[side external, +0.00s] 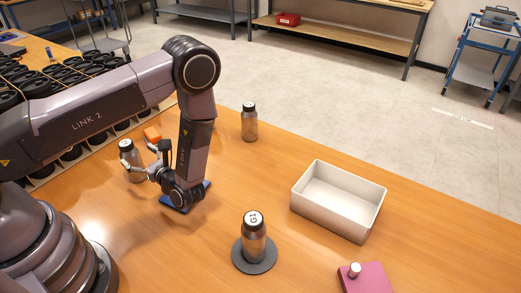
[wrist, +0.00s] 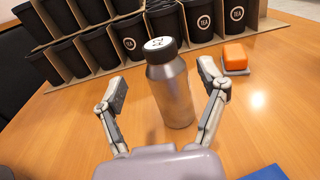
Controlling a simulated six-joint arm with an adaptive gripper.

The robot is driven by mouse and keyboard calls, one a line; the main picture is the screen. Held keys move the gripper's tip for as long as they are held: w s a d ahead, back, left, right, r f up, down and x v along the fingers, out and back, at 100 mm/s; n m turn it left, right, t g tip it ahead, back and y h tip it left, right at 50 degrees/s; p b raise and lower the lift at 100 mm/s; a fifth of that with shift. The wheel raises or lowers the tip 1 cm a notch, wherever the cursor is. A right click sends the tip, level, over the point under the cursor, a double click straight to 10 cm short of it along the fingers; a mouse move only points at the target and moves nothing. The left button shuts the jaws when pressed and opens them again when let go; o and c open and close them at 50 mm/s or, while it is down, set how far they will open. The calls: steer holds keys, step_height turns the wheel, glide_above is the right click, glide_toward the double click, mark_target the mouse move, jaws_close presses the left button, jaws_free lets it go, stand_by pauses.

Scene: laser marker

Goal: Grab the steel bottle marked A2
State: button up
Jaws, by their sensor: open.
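A steel bottle with a black cap (wrist: 172,95) stands upright on the table between the two fingers of my gripper (wrist: 163,88) in the wrist view. My gripper is open, with a gap visible on each side of the bottle. In the side view the same bottle (side external: 135,168) stands at left, partly behind my gripper (side external: 148,160). A second steel bottle (side external: 249,127) stands farther back. A third, with a label looking like G1 (side external: 254,243), stands on a dark round disc (side external: 254,265).
Rows of black TEA cups (wrist: 105,45) in a divided rack stand behind the bottle. An orange block (wrist: 236,56) sits on a grey pad to its right. A blue pad (side external: 183,198) lies beneath my wrist. A white bin (side external: 338,200) and a pink block (side external: 367,279) are at right.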

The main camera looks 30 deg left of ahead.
mark_target(130, 148)
steer(key=a, duration=0.6)
steer(key=shift+w+a+r, duration=0.1)
steer(key=shift+w+a, duration=0.15)
steer(key=shift+c, duration=0.4)
jaws_close()
